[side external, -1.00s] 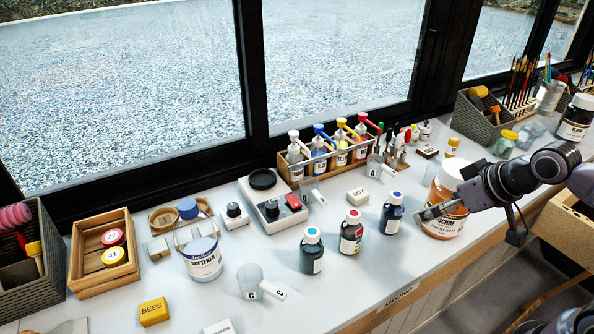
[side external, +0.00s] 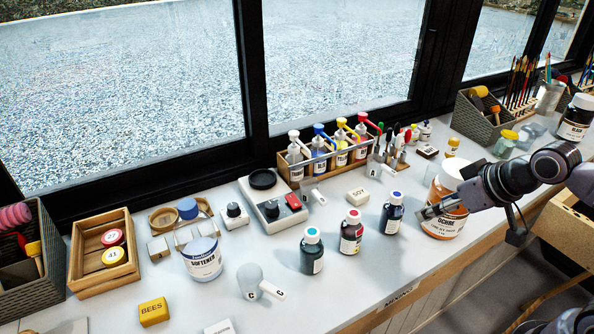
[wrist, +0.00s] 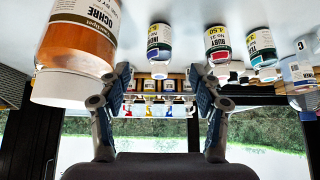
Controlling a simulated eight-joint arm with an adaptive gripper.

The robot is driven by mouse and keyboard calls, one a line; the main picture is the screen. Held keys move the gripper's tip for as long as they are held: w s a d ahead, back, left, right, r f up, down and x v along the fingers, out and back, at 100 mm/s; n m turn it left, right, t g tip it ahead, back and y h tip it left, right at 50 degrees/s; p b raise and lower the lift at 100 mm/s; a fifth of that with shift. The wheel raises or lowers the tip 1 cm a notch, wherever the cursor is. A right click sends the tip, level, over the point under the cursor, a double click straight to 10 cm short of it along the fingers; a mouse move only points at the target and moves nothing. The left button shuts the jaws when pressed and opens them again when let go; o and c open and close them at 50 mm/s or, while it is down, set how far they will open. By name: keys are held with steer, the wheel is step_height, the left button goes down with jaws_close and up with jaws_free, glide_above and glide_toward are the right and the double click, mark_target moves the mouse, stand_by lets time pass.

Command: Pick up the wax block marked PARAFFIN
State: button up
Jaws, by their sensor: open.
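A white block (side external: 220,328) is cut off by the bottom edge of the side external view; its lettering is only partly visible, so I cannot tell for sure that it reads PARAFFIN. A yellow block marked BEES (side external: 153,312) lies to its left, and a cream block marked SOY (side external: 357,195) lies mid-bench. My gripper (side external: 428,211) is at the right, in front of the ochre jar (side external: 443,226), far from the white block. In the wrist view my gripper (wrist: 161,76) has its fingers apart with nothing held. No wax block is clear there.
Dye bottles stand mid-bench, including a red-labelled one (side external: 351,232). A softener tub (side external: 203,260), a glass cup with a C tag (side external: 250,278), a scale (side external: 283,222) and a wooden crate (side external: 84,281) occupy the left. Clear bench lies around the cup and bottles.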

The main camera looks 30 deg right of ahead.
steer(key=w+a+r+n+g, duration=0.1)
steer(key=w+a+n, duration=0.2)
steer(key=a, duration=0.4)
steer(key=w+a+r+n+g+y, duration=0.1)
steer(key=w+a+r+n+g, duration=0.1)
steer(key=a, duration=0.6)
steer(key=w+a+r+n+g, duration=0.1)
steer(key=w+a+r+n, duration=0.1)
steer(key=w+a+n, duration=0.2)
steer(key=shift+w+a+n+y, duration=0.1)
steer(key=shift+a+n+y, duration=0.3)
steer(key=shift+a, duration=1.35)
steer(key=a+f+n+g, duration=0.2)
steer(key=a+n, duration=0.2)
steer(key=a, duration=0.6)
steer(key=n+g+h, duration=0.1)
steer(key=n+h, duration=0.1)
steer(key=n, duration=0.2)
glide_above(215, 331)
steer(key=s, duration=0.1)
step_height(215, 331, down, 5)
steer(key=f, duration=0.4)
steer(key=shift+a+f, duration=0.2)
steer(key=shift+f, duration=0.2)
steer(key=shift+w+d+f, duration=0.1)
steer(key=shift+f, duration=1.35)
steer(key=shift+w+d+f, duration=0.1)
steer(key=shift+f, duration=1.3)
steer(key=c, duration=1.2)
